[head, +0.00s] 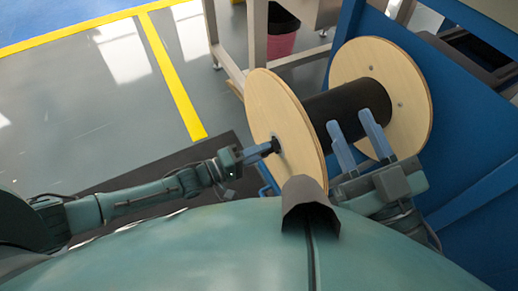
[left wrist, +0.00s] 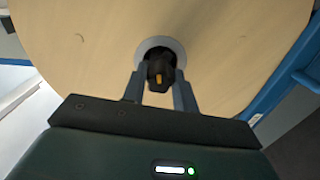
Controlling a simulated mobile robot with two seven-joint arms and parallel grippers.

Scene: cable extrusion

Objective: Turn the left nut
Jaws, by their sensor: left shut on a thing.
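A large spool with pale wooden flanges (head: 262,110) and a black core (head: 345,103) stands at the centre of the head view.
A blue frame (head: 465,130) stands behind and right of the spool. A table leg (head: 257,35) and a reddish bin (head: 281,42) are at the back. The grey floor (head: 85,85) with yellow lines is free at the left.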

